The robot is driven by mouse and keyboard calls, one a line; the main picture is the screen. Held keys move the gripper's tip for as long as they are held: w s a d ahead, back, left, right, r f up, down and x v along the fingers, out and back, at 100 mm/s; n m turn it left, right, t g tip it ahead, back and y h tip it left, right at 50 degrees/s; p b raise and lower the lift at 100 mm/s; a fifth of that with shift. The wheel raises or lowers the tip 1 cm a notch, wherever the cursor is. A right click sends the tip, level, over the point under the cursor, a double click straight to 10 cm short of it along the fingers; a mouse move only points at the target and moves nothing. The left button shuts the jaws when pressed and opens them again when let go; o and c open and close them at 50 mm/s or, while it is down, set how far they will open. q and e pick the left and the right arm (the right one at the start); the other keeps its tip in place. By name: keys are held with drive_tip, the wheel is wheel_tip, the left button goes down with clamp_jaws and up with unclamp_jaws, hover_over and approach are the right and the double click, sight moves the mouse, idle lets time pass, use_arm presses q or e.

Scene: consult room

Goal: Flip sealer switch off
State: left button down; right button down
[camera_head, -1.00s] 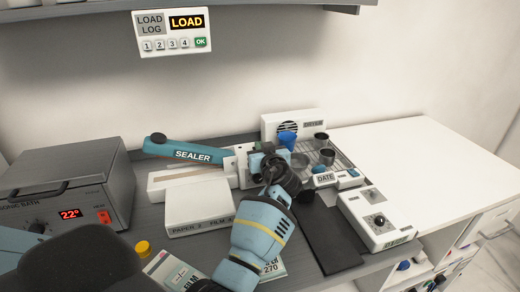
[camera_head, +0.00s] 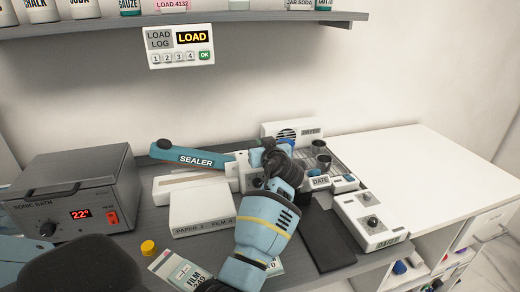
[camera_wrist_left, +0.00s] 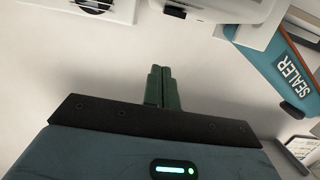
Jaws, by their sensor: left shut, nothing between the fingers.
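The sealer has a teal lever (camera_head: 200,158) marked SEALER with a black end at left. Its long pale base (camera_head: 168,184) lies below the lever, and a white end block (camera_head: 231,176) sits at its right end. A dark round knob (camera_head: 258,183) shows on the block, partly beside my gripper; I cannot make out a switch or its position. My left gripper (camera_head: 268,150) is shut and empty, in front of and over the right end of the sealer. In the wrist view its closed fingers (camera_wrist_left: 162,86) point at bare pale surface, with the teal lever (camera_wrist_left: 285,68) at right.
A white box (camera_head: 201,208) stands before the sealer. A sonic bath (camera_head: 75,190) is at left. A date stamp (camera_head: 320,182), dark cups (camera_head: 321,162) and a white control box (camera_head: 371,220) stand at right. The white counter (camera_head: 420,170) is clear.

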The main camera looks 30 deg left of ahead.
use_arm(q)
drive_tip(key=r+v, duration=0.1)
drive_tip(key=v, duration=0.5)
drive_tip(key=shift+s, duration=0.4)
